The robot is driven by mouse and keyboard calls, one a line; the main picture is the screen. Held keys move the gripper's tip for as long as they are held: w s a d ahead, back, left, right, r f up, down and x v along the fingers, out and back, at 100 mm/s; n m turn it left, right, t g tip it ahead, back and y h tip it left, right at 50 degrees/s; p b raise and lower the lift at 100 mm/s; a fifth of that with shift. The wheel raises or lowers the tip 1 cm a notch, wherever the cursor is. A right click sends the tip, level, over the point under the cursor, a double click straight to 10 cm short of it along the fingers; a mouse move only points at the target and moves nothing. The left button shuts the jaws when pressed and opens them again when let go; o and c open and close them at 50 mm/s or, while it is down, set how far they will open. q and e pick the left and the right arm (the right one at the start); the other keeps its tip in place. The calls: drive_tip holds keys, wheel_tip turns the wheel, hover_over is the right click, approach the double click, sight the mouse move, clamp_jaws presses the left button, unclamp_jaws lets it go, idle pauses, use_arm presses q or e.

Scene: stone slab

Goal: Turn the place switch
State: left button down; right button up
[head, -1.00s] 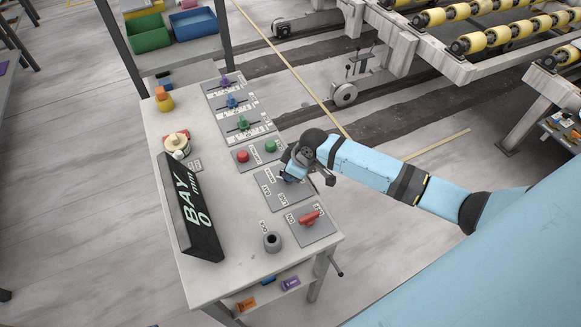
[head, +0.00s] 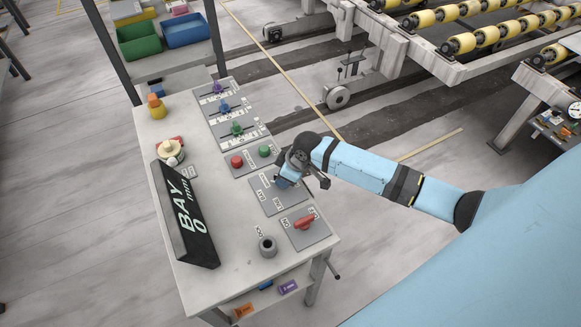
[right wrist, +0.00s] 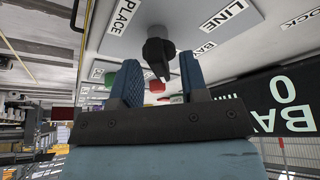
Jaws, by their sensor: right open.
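The place switch (right wrist: 157,52) is a black knob with a pointed handle. It stands on a grey plate (right wrist: 190,15) with PLACE, LINE and BAY labels in the right wrist view. My right gripper (right wrist: 160,78) is open, its two blue fingers pointing at the knob, which shows in the gap between them. I cannot tell whether the fingers touch it. In the head view my right gripper (head: 284,180) is over the plate (head: 270,205) and hides the knob. My left gripper is not in view.
A black BAY 0 display (head: 185,215) stands at the left. Roller conveyors (head: 460,43) lie beyond.

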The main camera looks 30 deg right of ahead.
drive_tip(key=b+v, duration=0.1)
drive_tip(key=v, duration=1.2)
drive_tip(key=shift+r+b, duration=0.15)
drive_tip(key=shift+b, duration=0.15)
drive_tip(key=shift+d, duration=0.1)
